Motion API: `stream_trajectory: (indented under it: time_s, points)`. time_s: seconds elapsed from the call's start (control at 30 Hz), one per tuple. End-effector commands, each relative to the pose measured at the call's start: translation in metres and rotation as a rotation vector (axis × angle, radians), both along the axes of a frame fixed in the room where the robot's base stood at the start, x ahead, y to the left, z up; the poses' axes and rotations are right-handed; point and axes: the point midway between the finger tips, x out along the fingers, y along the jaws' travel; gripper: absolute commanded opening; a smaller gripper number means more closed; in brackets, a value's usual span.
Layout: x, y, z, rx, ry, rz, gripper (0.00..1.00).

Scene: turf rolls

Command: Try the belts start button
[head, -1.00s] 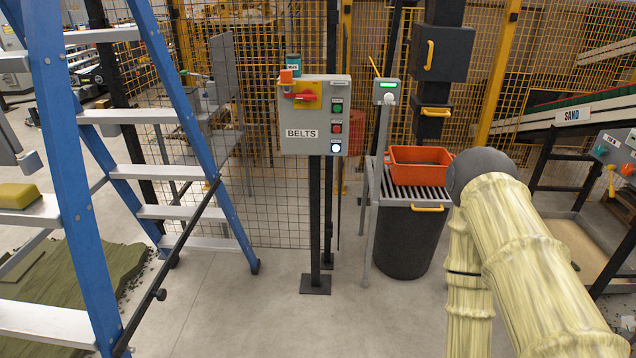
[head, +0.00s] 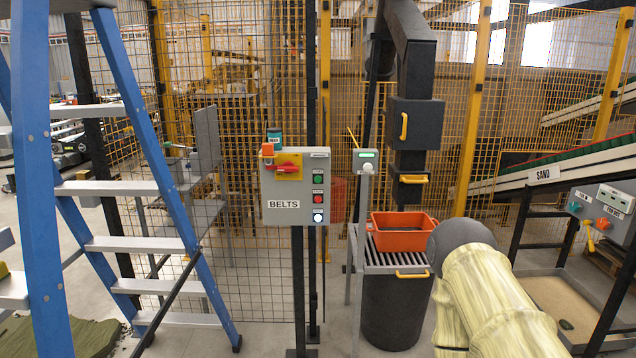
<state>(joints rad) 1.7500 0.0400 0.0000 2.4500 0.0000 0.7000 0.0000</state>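The grey belts control box (head: 293,188) stands on a black post in the middle of the head view, labelled BELTS. On its right side are a green button (head: 318,179), a red button (head: 318,199) and a white lit button or lamp (head: 318,217). Their small labels are too small to read. A red rotary switch (head: 288,168) on a yellow plate sits at its upper left, its handle lying roughly level. My arm comes in at the lower right, in a pale cover. My gripper is out of the frame.
A blue stepladder (head: 140,170) stands at the left. An orange tub (head: 403,229) rests on a grate over a black bin (head: 392,310), right of the box. A sand conveyor (head: 545,180) is at the far right. Yellow mesh fencing runs behind. Some floor left of the post is clear.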

Motion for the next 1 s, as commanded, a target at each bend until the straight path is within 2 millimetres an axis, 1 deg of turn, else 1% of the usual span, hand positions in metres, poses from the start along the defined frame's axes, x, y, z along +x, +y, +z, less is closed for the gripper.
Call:
stream_trajectory:
  time_s: [0.03,0.23,1.0]
  points:
    - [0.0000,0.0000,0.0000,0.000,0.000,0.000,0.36]
    - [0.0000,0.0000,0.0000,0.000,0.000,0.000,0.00]
    - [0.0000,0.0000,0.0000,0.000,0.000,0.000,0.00]
